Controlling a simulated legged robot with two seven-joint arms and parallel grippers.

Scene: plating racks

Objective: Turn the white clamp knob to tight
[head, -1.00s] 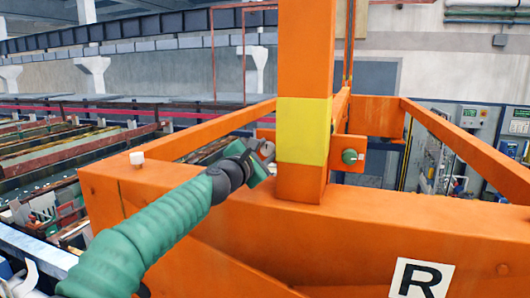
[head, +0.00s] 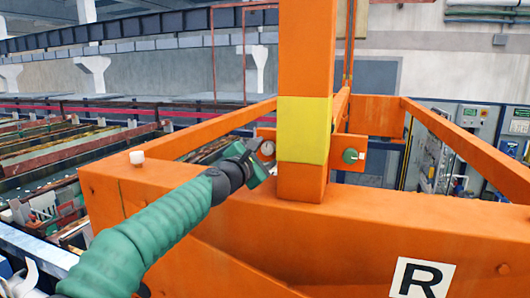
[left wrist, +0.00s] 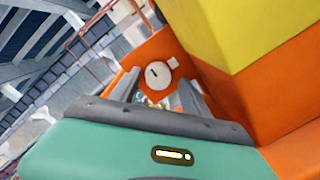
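The white clamp knob (head: 267,149) sits on an orange plate just left of the yellow-banded post in the head view. In the left wrist view it is a white disc (left wrist: 158,74) with a dark slot mark and a small tab at its upper right. My left gripper (head: 257,161) is in front of the knob, near the post, partly overlapping its plate. In the left wrist view its two grey fingers stand apart, with the knob visible between and beyond them. They do not appear to touch it. My right gripper is not in view.
The orange post (head: 304,60) with a yellow band (head: 304,130) stands close right of the gripper. An R label (head: 421,279) marks the front beam.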

